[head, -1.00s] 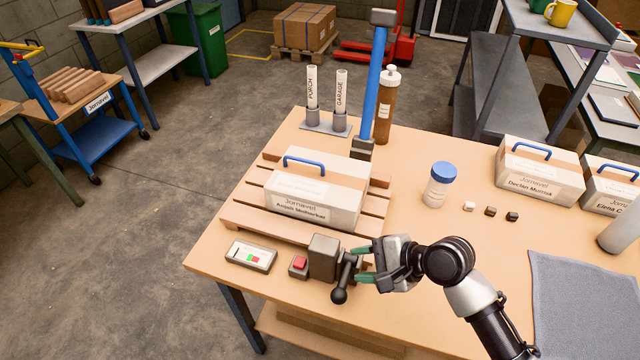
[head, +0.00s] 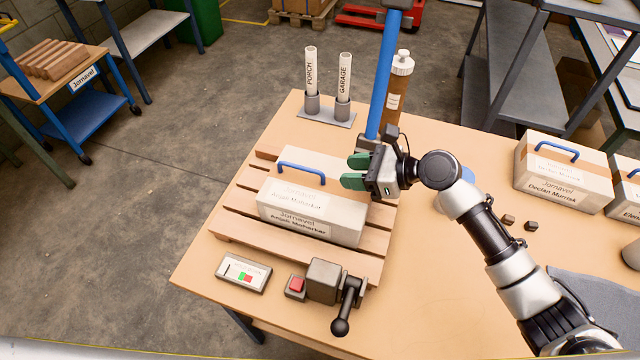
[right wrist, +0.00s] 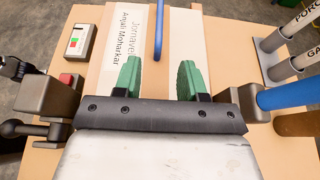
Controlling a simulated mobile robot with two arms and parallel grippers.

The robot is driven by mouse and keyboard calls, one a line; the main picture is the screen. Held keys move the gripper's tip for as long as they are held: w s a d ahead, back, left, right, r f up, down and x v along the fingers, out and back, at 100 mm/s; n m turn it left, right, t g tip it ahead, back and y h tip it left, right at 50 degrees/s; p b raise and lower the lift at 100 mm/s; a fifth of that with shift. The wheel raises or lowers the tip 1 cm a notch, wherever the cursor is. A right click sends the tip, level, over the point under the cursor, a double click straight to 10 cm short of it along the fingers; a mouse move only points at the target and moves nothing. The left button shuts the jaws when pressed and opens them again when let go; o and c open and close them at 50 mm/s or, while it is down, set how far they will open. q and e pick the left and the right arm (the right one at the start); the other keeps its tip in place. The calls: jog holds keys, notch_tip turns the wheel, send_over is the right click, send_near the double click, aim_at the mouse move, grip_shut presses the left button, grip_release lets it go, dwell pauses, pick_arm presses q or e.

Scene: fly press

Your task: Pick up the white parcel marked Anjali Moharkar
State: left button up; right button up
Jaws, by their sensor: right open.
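The white parcel (head: 312,222) marked Anjali Moharkar lies on a wooden slatted pallet (head: 250,238) on the table. It has a tan band and a blue handle (head: 301,172) on top. In the right wrist view its label (right wrist: 125,45) and the blue handle (right wrist: 158,30) show ahead of the fingers. My right gripper (head: 352,171) is open and empty, with green fingers, above the parcel's right end and pointing left toward the handle. The fingers also show in the right wrist view (right wrist: 160,80), apart from the handle. My left gripper is not in view.
A blue post (head: 381,85) stands just behind my right gripper, near a brown bottle (head: 395,95) and tubes marked PORCH (head: 311,70) and GARAGE (head: 344,75). A black-handled lever (head: 345,305) and a red button (head: 296,285) are in front. Another parcel (head: 560,172) stands right.

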aim_at(319, 171)
jog(key=shift+w+a+f, duration=0.1)
jog(key=shift+a+f, duration=0.05)
jog(key=shift+a, duration=0.45)
jog(key=shift+a+f, duration=0.1)
jog(key=shift+a, duration=0.45)
jog(key=shift+w+a+f, duration=0.1)
jog(key=shift+a+f, duration=0.05)
jog(key=shift+a, duration=0.1)
jog(key=shift+w+a+f+p, duration=0.2)
jog(key=shift+a+p, duration=0.1)
jog(key=p+x, duration=0.1)
jog(key=x, duration=0.2)
jog(key=shift+w+a+f, duration=0.1)
jog(key=shift+a+f, duration=0.05)
jog(key=shift+f, duration=0.1)
jog(key=shift+w+a+f, duration=0.1)
jog(key=shift+a+f, duration=0.05)
jog(key=shift+a, duration=0.15)
jog(key=shift+a+f, duration=0.1)
jog(key=shift+c, duration=1.4)
grip_shut()
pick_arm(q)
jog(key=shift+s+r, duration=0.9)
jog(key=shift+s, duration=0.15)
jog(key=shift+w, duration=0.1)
pick_arm(e)
jog(key=shift+w+r, duration=0.1)
jog(key=shift+r, duration=0.15)
